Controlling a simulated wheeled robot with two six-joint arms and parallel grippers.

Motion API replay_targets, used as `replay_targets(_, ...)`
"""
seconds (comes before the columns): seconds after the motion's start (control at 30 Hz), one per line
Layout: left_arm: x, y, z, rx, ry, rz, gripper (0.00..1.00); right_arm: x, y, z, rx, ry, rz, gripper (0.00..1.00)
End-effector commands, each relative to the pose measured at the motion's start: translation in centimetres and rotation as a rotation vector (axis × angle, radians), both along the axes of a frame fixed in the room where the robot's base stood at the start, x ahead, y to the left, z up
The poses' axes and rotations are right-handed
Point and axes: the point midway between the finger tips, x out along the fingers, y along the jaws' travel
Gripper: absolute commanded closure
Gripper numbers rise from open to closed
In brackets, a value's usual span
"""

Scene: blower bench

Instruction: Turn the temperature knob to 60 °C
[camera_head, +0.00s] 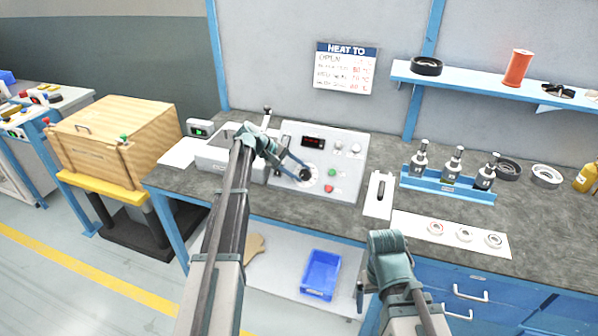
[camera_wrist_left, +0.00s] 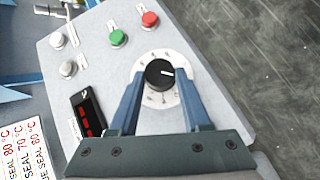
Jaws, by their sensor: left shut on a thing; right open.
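The temperature knob (camera_wrist_left: 159,74) is black with a white pointer line and sits on a pale round dial with small marks. In the left wrist view the line points right; the dial numbers are too small to read. My left gripper (camera_wrist_left: 158,84) is shut on the knob, one blue finger on each side. In the head view my left gripper (camera_head: 303,173) reaches the front of the grey control box (camera_head: 345,160). A red-lit display (camera_head: 313,142) is on the box, its digits unclear. My right gripper (camera_head: 362,288) is open and empty in front of the bench, its fingers mostly hidden.
A green button (camera_wrist_left: 118,38) and a red button (camera_wrist_left: 149,20) sit near the dial. A "HEAT TO" sign (camera_head: 345,68) hangs on the wall. A blue rack (camera_head: 448,188) with bottles and a white mat (camera_head: 408,224) with rings stand right of the box.

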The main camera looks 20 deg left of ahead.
Motion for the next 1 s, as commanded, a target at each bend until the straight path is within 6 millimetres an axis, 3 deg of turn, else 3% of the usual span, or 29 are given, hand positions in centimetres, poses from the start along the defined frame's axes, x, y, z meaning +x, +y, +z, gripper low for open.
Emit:
replay_targets(0.03,-0.2,0.0,-0.1,0.003,0.003,-0.002,1.0,0.0,0.0,0.0,0.0,0.0,0.0,0.05)
replay_targets(0.07,-0.2,0.0,-0.1,0.003,0.003,-0.002,0.5,0.0,0.0,0.0,0.0,0.0,0.0,0.05)
replay_targets(0.23,-0.1,0.0,-0.1,0.002,0.002,-0.001,0.22,0.0,0.0,0.0,0.0,0.0,0.0,0.05)
replay_targets(0.57,-0.1,0.2,0.3,0.001,0.0,0.0,0.22,0.0,0.0,0.3,0.0,0.0,0.0,0.05)
replay_targets(1.0,-2.4,5.6,6.3,0.001,0.001,0.001,0.22,0.0,0.0,6.4,0.0,0.0,0.0,0.05)
